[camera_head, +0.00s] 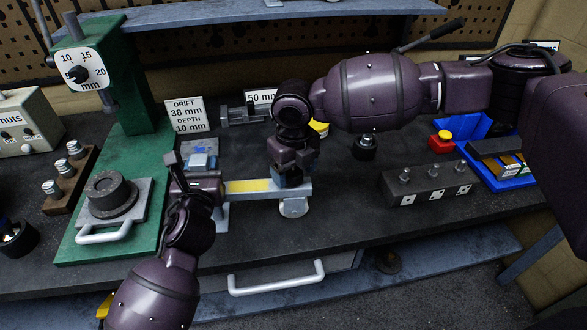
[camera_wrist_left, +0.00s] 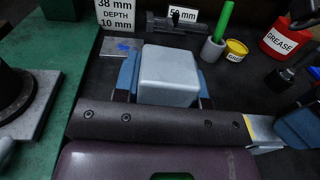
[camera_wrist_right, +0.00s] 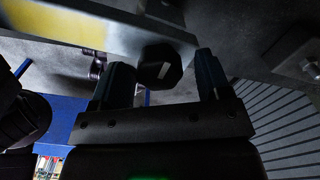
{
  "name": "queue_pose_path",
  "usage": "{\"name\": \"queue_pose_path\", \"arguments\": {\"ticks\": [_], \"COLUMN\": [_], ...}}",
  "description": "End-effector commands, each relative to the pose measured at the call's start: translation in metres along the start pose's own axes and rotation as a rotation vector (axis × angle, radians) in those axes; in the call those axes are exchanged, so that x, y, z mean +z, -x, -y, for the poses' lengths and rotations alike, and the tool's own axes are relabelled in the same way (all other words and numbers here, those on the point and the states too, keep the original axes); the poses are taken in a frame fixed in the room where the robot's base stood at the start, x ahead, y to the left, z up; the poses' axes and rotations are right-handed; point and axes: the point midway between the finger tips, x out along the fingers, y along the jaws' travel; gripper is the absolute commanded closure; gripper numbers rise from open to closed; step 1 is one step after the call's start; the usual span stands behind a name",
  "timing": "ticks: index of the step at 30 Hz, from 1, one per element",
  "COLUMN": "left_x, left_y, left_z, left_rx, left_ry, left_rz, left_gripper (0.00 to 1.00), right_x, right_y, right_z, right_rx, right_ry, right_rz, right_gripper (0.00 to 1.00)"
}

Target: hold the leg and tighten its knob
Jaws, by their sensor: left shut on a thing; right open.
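The leg is a grey bar with a yellow stripe (camera_head: 248,186) and a round grey foot (camera_head: 294,208) at its right end. My left gripper (camera_head: 190,172) is shut at the bar's left end. In the left wrist view a grey block (camera_wrist_left: 168,75) sits between its blue fingers. My right gripper (camera_head: 291,176) points down over the bar's right end and hides the knob in the head view.
A green press (camera_head: 120,110) with a grey plate stands at the left. A drawer handle (camera_head: 277,280) juts from the bench front.

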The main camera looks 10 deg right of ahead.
Motion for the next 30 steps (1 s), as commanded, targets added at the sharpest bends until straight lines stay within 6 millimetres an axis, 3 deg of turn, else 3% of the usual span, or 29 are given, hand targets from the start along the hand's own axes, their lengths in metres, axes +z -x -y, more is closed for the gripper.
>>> {"name": "queue_pose_path", "arguments": {"ticks": [6,16,30], "left_x": [0.0001,0.0001,0.0], "left_y": [-0.0001,-0.0001,0.0], "left_z": [-0.0002,-0.0002,-0.0004], "left_rx": [0.0,0.0,0.001], "left_ry": [0.0,0.0,-0.001], "left_rz": [0.0,0.0,0.0], "left_gripper": [1.0,1.0,1.0], "right_x": [0.0001,0.0002,0.0002], "right_y": [0.0,0.0003,0.0002], "right_z": [-0.0001,0.0,-0.0004], "right_rx": [0.0,0.0,0.002], "right_ry": [0.0,0.0,-0.133], "right_rz": [0.0,0.0,0.0], "right_gripper": [0.31,0.79,0.79]}}
